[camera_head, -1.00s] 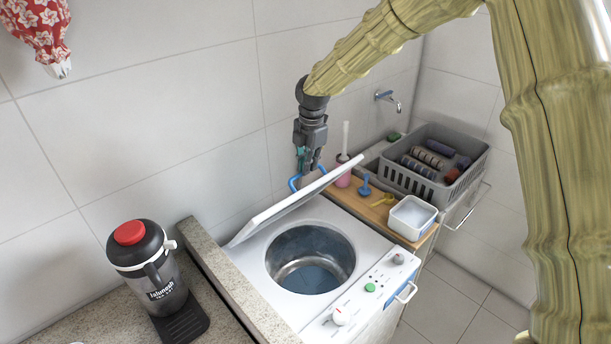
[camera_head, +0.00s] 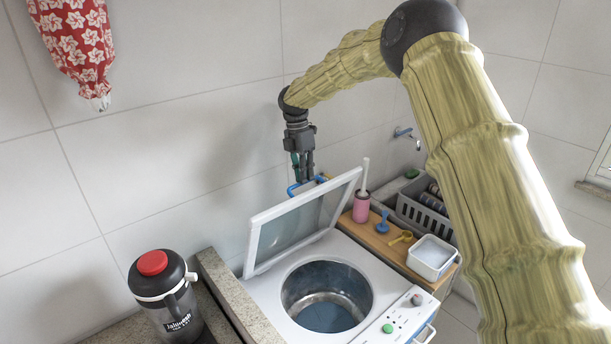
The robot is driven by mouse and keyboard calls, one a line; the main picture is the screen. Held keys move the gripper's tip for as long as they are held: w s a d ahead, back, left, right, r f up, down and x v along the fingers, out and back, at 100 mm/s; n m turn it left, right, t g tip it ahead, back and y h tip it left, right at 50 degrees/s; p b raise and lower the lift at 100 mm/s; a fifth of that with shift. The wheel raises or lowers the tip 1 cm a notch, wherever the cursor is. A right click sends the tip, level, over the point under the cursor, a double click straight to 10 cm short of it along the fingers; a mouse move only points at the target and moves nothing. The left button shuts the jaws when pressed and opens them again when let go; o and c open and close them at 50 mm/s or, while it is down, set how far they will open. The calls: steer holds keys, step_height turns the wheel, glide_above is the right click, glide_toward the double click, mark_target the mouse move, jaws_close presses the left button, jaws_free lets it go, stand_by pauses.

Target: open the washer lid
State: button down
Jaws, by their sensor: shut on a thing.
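The washer (camera_head: 262,293) is white, with a round open drum (camera_head: 327,297) in its top. Its lid (camera_head: 300,223), a white frame around a grey panel, is raised and tilted steeply back, hinged on the far left side of the drum opening. A blue handle-like piece (camera_head: 293,189) shows at the lid's upper edge. My gripper (camera_head: 303,178) points down behind this edge and is shut at the blue piece. The lid partly hides the fingertips and the exact contact.
A grey basket (camera_head: 422,216) stands behind. A red-topped jug (camera_head: 166,297) is at left. A tiled wall rises close behind my gripper.

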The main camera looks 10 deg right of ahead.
steer(key=shift+s+a+f, duration=0.15)
steer(key=shift+a+f, duration=0.05)
steer(key=shift+f, duration=0.35)
steer(key=shift+s+a+f, duration=0.1)
steer(key=shift+a+f, duration=0.05)
steer(key=shift+f, duration=0.35)
steer(key=c, duration=1.9)
jaws_free()
steer(key=o, duration=0.4)
steer(key=shift+w+a+f, duration=0.15)
steer(key=shift+w, duration=0.15)
steer(key=shift+w+a+f, duration=0.15)
steer(key=shift+w+f, duration=0.05)
steer(key=shift+w, duration=0.55)
steer(key=shift+s+d+r, duration=0.6)
steer(key=shift+s+d, duration=0.15)
step_height(320, 180, up, 12)
steer(key=w, duration=0.2)
steer(key=shift+a, duration=0.35)
